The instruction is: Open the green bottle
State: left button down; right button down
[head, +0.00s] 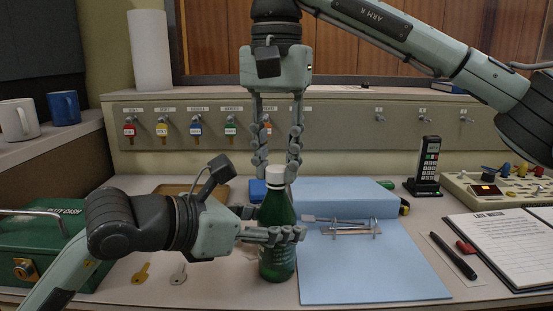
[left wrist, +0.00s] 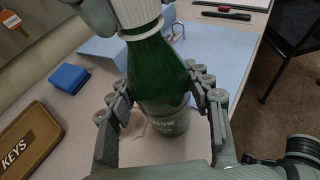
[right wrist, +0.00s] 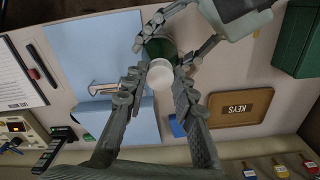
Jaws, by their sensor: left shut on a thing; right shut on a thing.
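The green bottle (head: 277,250) stands upright on the desk, left of the blue mat. Its white cap (head: 274,175) is on top of its neck; the cap also shows in the right wrist view (right wrist: 160,74). My left gripper (head: 275,228) is shut on the bottle's body from the left, with a finger on each side in the left wrist view (left wrist: 160,88). My right gripper (head: 277,170) points straight down from above and is shut on the cap, its fingers at either side. The fingers hide part of the bottle's body.
A green cash box (head: 40,245) stands at left, with loose keys (head: 142,273) nearby. A key panel (head: 340,128) stands behind.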

aim_at(277, 168)
jog(key=n, duration=0.4)
jog(key=shift+r, duration=0.3)
dwell(0.4)
jog(key=shift+r, duration=0.85)
jog(key=shift+r, duration=0.1)
jog(key=shift+r, duration=1.9)
pick_arm(q)
jog(key=c, duration=0.6)
grip_release()
